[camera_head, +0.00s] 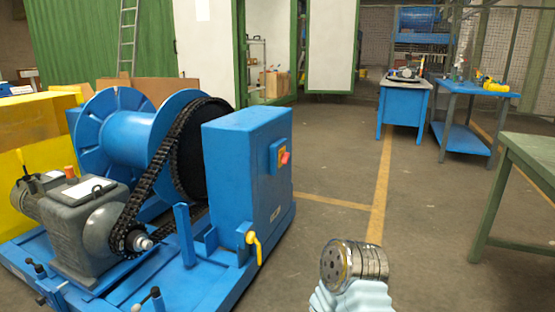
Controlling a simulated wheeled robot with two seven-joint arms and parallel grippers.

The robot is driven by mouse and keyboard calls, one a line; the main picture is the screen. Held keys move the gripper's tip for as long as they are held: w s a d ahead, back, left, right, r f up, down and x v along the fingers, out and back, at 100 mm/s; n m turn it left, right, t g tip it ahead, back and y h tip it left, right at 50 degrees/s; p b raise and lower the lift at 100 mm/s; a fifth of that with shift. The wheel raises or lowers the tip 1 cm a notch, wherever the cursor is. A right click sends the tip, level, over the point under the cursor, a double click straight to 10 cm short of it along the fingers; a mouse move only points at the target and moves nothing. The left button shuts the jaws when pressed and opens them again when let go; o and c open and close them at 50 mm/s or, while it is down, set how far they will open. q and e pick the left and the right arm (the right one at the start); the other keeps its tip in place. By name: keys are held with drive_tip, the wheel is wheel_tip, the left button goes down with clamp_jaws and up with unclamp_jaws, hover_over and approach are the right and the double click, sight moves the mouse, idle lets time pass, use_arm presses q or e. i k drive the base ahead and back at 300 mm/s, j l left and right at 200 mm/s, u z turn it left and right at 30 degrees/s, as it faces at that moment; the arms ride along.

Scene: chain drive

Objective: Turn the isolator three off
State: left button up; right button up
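A pale arm part of mine with a round metal end shows at the bottom, right of centre, well apart from the switch. No gripper fingers show in the view, and nothing touches the switch.
The cabinet stands on a blue frame (196,290) with a grey motor (90,228), a chain (150,178) and a blue drum (130,135). A yellow handle (253,247) juts out low. A green table (530,155) stands right. The floor between is clear.

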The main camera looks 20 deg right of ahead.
sight(284, 157)
drive_tip(key=i+l, duration=0.25)
drive_tip(key=l, duration=0.15)
drive_tip(key=i+l, duration=0.3)
drive_tip(key=i+l+u, duration=0.1)
drive_tip(key=i+l, duration=0.15)
drive_tip(key=l, duration=0.2)
drive_tip(key=i+l, duration=0.3)
drive_tip(key=l+u, duration=0.05)
drive_tip(key=l, duration=0.05)
